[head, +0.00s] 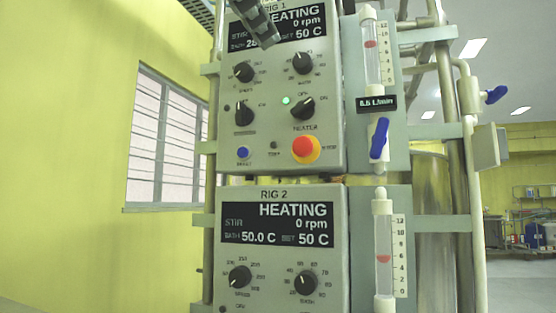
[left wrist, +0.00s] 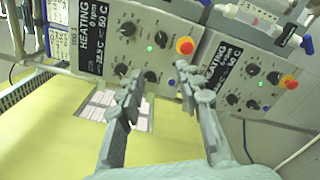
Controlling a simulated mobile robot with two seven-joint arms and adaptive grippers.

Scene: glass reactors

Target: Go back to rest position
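My left gripper (head: 258,20) shows at the top of the head view, in front of the display of the RIG 1 panel (head: 330,130). In the left wrist view its two fingers (left wrist: 158,84) stand apart with nothing between them. The RIG 1 display reads HEATING, 0 rpm, and a green light is lit by the heater knob (head: 303,107). The RIG 2 panel (head: 283,193) below reads HEATING, 0 rpm, 50.0 C. My right gripper is in neither view.
Flowmeters with blue valve handles (head: 379,139) stand right of the panels. Metal pipes and a rail frame (head: 467,150) hold them. A barred window (head: 165,140) is in the yellow wall at left. Free room shows left of the panels.

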